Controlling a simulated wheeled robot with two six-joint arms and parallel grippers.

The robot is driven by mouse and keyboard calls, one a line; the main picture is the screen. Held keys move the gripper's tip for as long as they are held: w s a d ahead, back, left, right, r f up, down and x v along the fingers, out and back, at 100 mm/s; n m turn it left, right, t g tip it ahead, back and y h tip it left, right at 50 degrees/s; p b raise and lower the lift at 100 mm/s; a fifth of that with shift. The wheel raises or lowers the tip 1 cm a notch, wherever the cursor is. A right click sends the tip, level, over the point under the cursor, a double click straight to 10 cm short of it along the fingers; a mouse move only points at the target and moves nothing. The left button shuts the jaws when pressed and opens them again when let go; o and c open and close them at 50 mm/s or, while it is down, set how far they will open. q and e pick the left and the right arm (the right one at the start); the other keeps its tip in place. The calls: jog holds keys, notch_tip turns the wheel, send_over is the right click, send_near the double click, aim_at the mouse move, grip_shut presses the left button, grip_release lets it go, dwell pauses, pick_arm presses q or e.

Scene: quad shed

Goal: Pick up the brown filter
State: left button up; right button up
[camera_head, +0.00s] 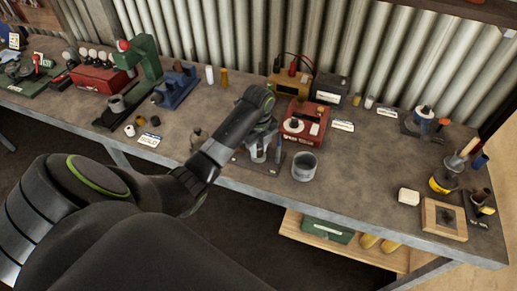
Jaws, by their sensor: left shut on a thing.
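My left arm reaches from the lower left over the front edge of the bench. I cannot single out the brown filter for sure. My right gripper is not in view.
A red box (303,124) and a yellow-brown device (291,84) stand behind the gripper. A green press (140,66) and a blue rack (176,87) are to the left. A wooden tray (430,231) is at the right front.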

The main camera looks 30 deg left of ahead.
aim_at(259, 145)
pick_arm(q)
jog(key=shift+w+r, duration=0.1)
jog(key=shift+r, duration=0.3)
notch_tip(259, 145, up, 4)
jog(key=shift+r+p, duration=0.1)
jog(key=shift+p, duration=0.35)
notch_tip(259, 145, up, 3)
jog(key=p, duration=0.3)
jog(key=shift+r, duration=0.15)
jog(key=shift+r+p, duration=0.8)
jog(key=shift+p, duration=0.1)
